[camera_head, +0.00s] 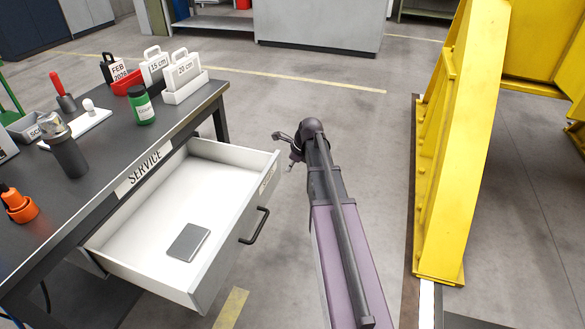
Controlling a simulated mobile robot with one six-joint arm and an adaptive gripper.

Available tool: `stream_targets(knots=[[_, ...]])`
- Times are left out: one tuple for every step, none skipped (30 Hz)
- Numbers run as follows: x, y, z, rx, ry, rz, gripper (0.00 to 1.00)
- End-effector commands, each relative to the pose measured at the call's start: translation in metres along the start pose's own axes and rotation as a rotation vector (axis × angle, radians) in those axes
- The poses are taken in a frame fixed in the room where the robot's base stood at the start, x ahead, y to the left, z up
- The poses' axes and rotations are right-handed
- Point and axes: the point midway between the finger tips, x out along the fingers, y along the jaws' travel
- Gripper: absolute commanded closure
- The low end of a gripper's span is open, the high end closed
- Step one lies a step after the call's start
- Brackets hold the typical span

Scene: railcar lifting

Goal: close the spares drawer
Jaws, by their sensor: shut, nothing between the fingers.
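The spares drawer (150,215) is pulled well out from under the front edge of the dark service bench (95,175). It is white inside, and its front panel (225,255) faces right. A black bar handle (256,225) is on that panel, with a small label above it that I cannot read. A flat grey block (188,242) lies in the drawer. My gripper (284,142) is small and dark at the far end of my arm, just beyond the drawer's far front corner. It looks shut and empty, apart from the handle. My wrist partly hides it.
The bench holds a green jar (139,105), number-card holders (184,77), a dark cylinder (68,155) and an orange item (18,206). A tall yellow frame (450,150) stands to the right. Floor (350,110) is clear beyond my gripper.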

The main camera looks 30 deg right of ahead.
Motion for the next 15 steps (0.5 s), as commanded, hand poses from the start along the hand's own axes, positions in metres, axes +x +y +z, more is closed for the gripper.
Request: stream_targets(knots=[[0.008,0.000,-0.001,-0.001,0.000,0.000,1.00],[0.011,0.000,-0.001,-0.001,0.000,0.000,1.00],[0.014,0.000,-0.001,-0.001,0.000,0.000,1.00],[0.017,0.000,-0.001,-0.001,0.000,0.000,1.00],[0.019,0.000,-0.001,-0.001,0.000,0.000,1.00],[0.022,0.000,-0.001,-0.001,0.000,0.000,1.00],[0.025,0.000,-0.001,-0.001,0.000,0.000,1.00],[0.025,-0.001,0.003,-0.002,0.000,0.000,1.00],[0.025,-0.001,0.010,-0.002,0.000,0.000,1.00],[0.026,-0.001,0.014,-0.002,0.000,0.000,1.00],[0.027,-0.001,0.017,-0.002,0.000,0.000,1.00],[0.029,-0.001,0.022,-0.002,0.000,0.000,1.00],[0.030,-0.001,0.024,-0.002,0.000,0.000,1.00],[0.031,-0.001,0.027,-0.002,0.000,-0.001,1.00],[0.032,-0.001,0.029,-0.002,0.000,-0.001,1.00]])
